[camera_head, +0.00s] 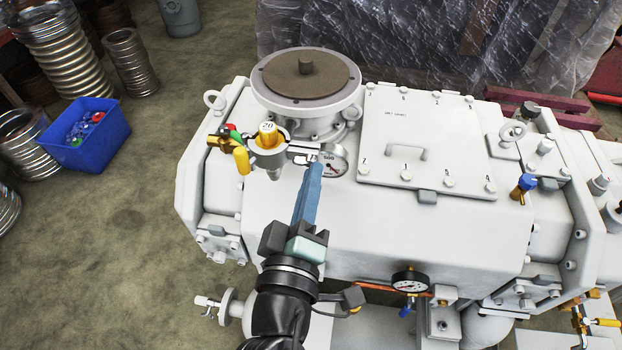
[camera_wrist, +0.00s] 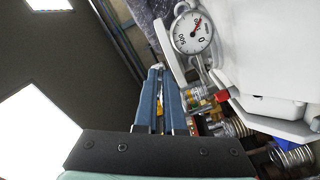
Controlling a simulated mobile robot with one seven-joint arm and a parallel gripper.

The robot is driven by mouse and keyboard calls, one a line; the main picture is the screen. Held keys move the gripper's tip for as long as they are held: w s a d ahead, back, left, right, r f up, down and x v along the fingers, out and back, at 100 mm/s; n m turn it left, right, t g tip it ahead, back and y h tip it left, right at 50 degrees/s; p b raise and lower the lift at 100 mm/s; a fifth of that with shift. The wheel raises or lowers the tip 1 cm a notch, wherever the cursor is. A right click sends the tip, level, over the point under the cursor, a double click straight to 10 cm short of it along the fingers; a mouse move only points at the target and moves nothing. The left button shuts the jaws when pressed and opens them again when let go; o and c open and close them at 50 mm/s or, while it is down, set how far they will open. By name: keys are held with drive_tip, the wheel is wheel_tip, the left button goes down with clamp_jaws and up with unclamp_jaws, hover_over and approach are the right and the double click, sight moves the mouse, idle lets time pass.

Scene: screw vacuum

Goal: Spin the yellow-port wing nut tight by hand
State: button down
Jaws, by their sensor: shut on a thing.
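The yellow port (camera_head: 267,136), with a yellow top marked 20, stands on the left part of the grey pump, held by a metal clamp (camera_head: 272,158). The wing nut (camera_head: 303,156) is at the clamp's right end and is partly covered by my fingertips. My gripper (camera_head: 314,164) reaches up from below with its long blue fingers close together on the wing nut. The yellow port (camera_wrist: 203,103) lies right of the fingers there.
A dial gauge (camera_head: 333,162) stands just right of my fingertips and shows large in the wrist view (camera_wrist: 192,33). A round flange (camera_head: 306,78) rises behind the port. Yellow handles (camera_head: 242,160) are left of it. A blue bin (camera_head: 88,134) sits on the floor at left.

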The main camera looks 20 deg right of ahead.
drive_tip(key=c, duration=1)
unclamp_jaws()
drive_tip(key=b+v, duration=0.1)
drive_tip(key=v, duration=1.2)
